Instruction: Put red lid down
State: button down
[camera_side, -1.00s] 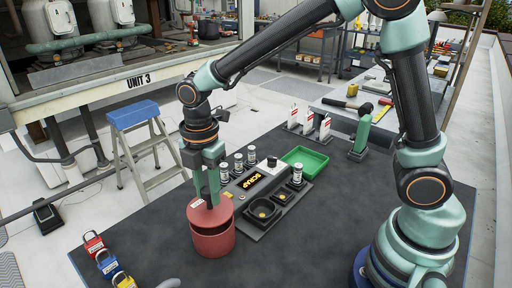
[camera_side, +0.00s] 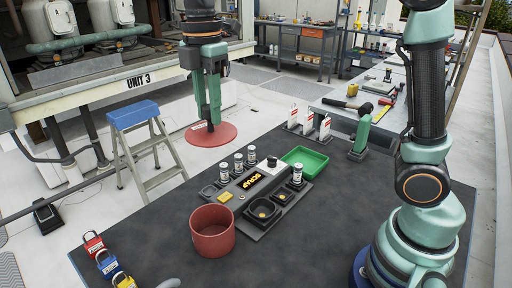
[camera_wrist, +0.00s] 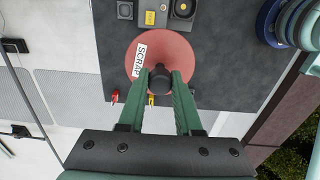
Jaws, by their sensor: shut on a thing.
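The red lid (camera_side: 228,136) is a flat round disc held in the air, well above the dark mat (camera_side: 330,218). My gripper (camera_side: 210,122) is shut on the lid's dark knob. In the wrist view my gripper (camera_wrist: 160,82) closes on the black knob, and the lid (camera_wrist: 184,52) carries a white SCRAP label (camera_wrist: 139,60). The red pot (camera_side: 213,240) stands upright and open on the mat, below the lid in the side view. The lid is apart from it.
Red, blue and yellow padlocks (camera_side: 107,262) lie at the front left. The mat's front middle is clear.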

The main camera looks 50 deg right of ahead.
jog(key=w+d+f+m, duration=0.15)
jog(key=d+m, duration=0.25)
jog(key=d, duration=0.4)
jog(key=w+d+f+m, duration=0.1)
jog(key=w+d+m, duration=0.15)
jog(key=d, duration=0.65)
jog(key=s+d+f+m, duration=0.25)
jog(key=d+m, duration=0.25)
jog(key=d, duration=0.4)
jog(key=s+d+f+m, duration=0.1)
jog(key=s+d+m, duration=0.25)
jog(key=d, duration=0.65)
jog(key=shift+m, duration=0.5)
jog(key=shift+d+f, duration=0.15)
jog(key=shift+f, duration=9.9)
jog(key=c, duration=0.6)
grip_release()
jog(key=shift+f, duration=0.1)
